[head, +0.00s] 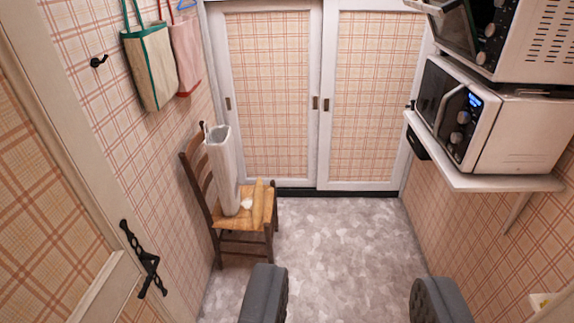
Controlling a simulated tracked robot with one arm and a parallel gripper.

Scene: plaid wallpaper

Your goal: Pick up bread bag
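Two cloth bags hang on the left wall: a beige one with green trim (153,68) and a pinkish one with red trim (187,52).
Small pale items (247,203) lie on the chair seat by the bag. A white shelf (505,182) with a microwave (490,118) juts from the right wall, another appliance (530,40) above it. A door (60,200) stands at left. The floor (340,235) ahead is clear to the sliding doors (320,100).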

